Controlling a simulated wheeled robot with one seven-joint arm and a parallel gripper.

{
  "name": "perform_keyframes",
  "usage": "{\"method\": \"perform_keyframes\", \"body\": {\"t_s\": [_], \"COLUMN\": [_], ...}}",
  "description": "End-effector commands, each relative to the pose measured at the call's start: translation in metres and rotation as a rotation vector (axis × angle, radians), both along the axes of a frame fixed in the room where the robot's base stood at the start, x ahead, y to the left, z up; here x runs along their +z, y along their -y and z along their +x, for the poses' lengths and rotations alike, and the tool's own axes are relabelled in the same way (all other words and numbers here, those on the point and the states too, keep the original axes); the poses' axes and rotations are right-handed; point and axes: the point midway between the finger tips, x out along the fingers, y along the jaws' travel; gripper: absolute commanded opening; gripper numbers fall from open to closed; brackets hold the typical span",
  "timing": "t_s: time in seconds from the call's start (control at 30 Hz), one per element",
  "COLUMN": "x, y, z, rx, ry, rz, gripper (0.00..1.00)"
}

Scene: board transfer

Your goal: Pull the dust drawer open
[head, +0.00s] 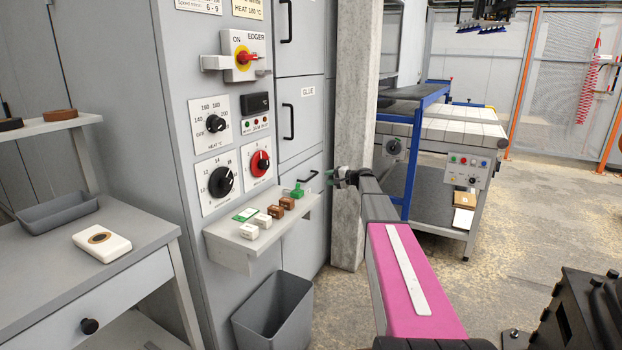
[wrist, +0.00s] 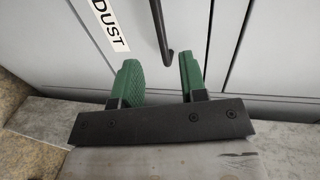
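The dust drawer (head: 302,209) is the lowest grey front of the cabinet, partly hidden by the shelf in the head view. It looks shut. Its black bar handle (head: 308,178) also shows in the wrist view (wrist: 161,32), beside the DUST label (wrist: 110,24). My gripper (head: 332,174) is just right of the handle in the head view, in front of the pillar. In the wrist view my gripper (wrist: 160,75) has its two green fingers apart and nothing between them. The handle's near end lies just beyond the fingertips, in line with the gap; I see no contact.
A concrete pillar (head: 353,115) stands right beside the drawer. A small shelf (head: 230,250) with several blocks juts out left of it, above a grey bin (head: 274,312). A glue drawer (head: 300,120) is above. A machine table (head: 440,130) stands behind my arm.

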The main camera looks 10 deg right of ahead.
Motion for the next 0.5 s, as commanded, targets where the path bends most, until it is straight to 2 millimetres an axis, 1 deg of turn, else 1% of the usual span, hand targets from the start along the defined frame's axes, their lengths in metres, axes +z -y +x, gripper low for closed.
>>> {"method": "perform_keyframes", "body": {"t_s": [0.17, 0.27, 0.5], "x": [-0.003, -0.006, -0.015], "y": [-0.012, -0.022, -0.056], "z": [0.008, 0.015, 0.040], "rx": [0.003, 0.002, 0.002], "ry": [-0.001, -0.001, -0.001], "rz": [0.000, -0.002, -0.003], "gripper": [0.39, 0.39, 0.39]}}
